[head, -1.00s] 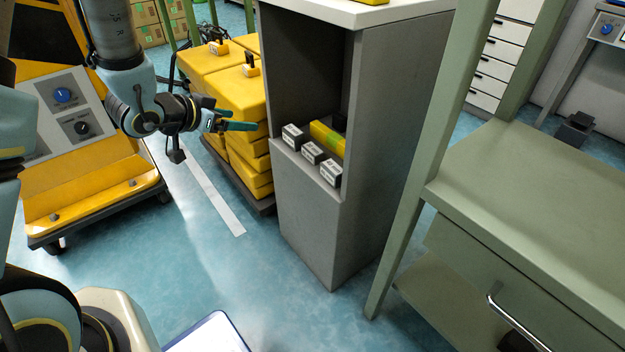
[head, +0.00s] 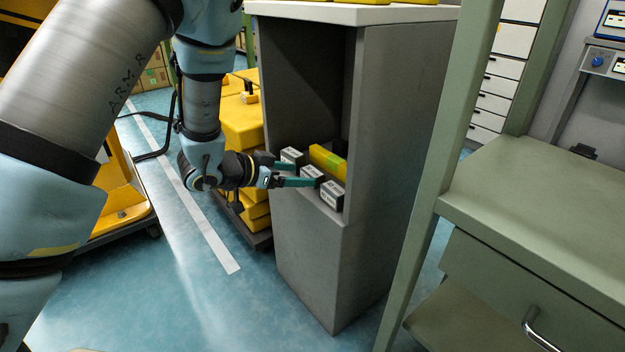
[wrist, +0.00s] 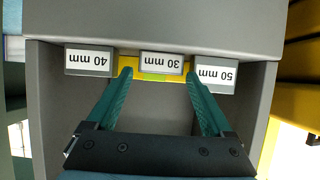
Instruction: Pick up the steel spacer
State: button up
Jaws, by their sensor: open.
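Three small blocks with white labels sit in a row at the front of the grey cabinet's open compartment. In the wrist view, the labels appear upside down: the 40 mm block (wrist: 90,61) is left, the 30 mm block (wrist: 161,64) middle and the 50 mm block (wrist: 214,75) right. The middle block also shows in the head view (head: 314,171). Which of them is steel I cannot tell from their labels. My gripper (head: 302,174) is open. In the wrist view its green fingertips (wrist: 158,74) lie on either side of the 30 mm block; contact is not clear.
A yellow block with a green band (head: 327,160) lies behind the row. The grey cabinet (head: 390,150) has side walls close around the compartment. A green bench (head: 540,210) stands at right, and stacked yellow cases (head: 243,125) stand behind my arm.

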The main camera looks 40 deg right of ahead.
aim_at(307, 174)
jog(key=b+x, duration=0.1)
jog(key=x, duration=0.3)
grip_shut()
dwell(0.7)
